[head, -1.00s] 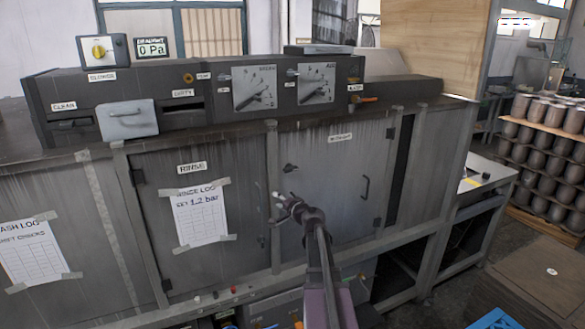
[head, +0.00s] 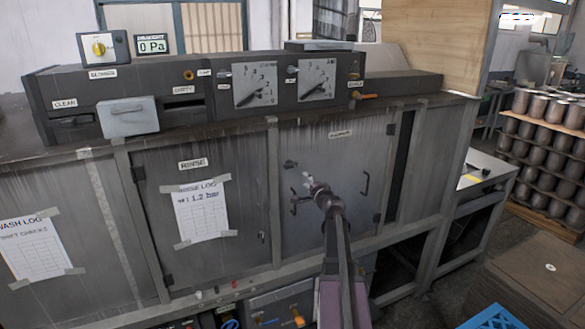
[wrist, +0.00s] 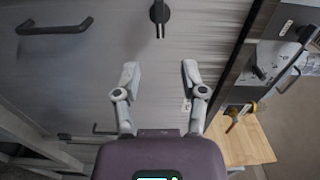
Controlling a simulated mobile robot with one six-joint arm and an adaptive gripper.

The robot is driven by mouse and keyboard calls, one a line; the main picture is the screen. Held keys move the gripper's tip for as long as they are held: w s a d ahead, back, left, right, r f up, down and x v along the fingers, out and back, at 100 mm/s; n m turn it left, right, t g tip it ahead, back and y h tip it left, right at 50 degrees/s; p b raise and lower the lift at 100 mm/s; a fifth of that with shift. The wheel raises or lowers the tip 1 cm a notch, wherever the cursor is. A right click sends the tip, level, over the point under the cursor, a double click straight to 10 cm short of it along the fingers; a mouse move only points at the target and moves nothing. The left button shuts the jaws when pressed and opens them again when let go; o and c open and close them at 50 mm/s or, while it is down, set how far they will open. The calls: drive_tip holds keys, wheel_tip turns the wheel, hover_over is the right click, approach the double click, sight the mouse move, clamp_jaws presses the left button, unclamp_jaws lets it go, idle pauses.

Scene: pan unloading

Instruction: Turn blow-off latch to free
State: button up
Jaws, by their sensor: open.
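The blow-off latch (head: 290,164) is a small dark turn-handle on the upper left of the grey door (head: 345,215) under a small blurred label. It also shows in the wrist view as a dark lever on a round base (wrist: 159,13), at the top centre, its lever end pointing down the picture. My gripper (head: 301,187) is in front of the door, just below and right of the latch. In the wrist view my gripper (wrist: 159,75) is open and empty, both fingers apart from the latch, which lies beyond the fingertips.
A dark bar handle (head: 365,184) is on the door's right side; it also shows in the wrist view (wrist: 54,26). Left is the rinse door with a taped log sheet (head: 201,212). A control box with two dials (head: 255,84) sits above. A side table (head: 487,172) stands right.

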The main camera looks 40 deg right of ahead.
sight(292, 167)
drive_tip(key=x, duration=1.3)
clamp_jaws()
